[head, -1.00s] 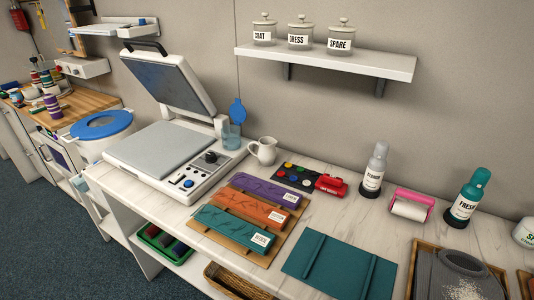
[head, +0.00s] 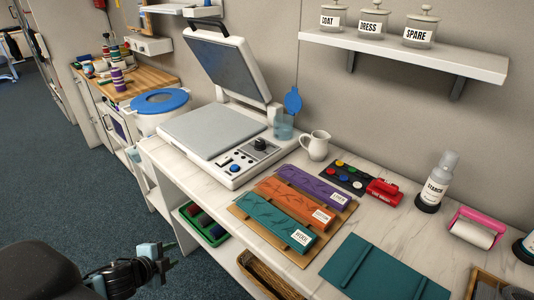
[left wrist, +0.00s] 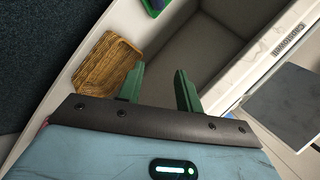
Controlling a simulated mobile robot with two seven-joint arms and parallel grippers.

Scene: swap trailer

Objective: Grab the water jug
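A small white jug (head: 317,145) with a handle stands upright on the counter, just right of the heat press. Next to it, closer to the press, is a translucent blue container (head: 284,125) with a raised blue lid. My left gripper (head: 160,262) is low at the bottom left of the head view, in front of the counter and far from both. The left wrist view shows its two green fingers (left wrist: 160,85) apart with nothing between them. Neither jug nor blue container shows in the left wrist view. My right gripper is out of view.
The open heat press (head: 215,140) fills the counter left of the jug. A wicker basket (left wrist: 105,65) sits on the lower shelf.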

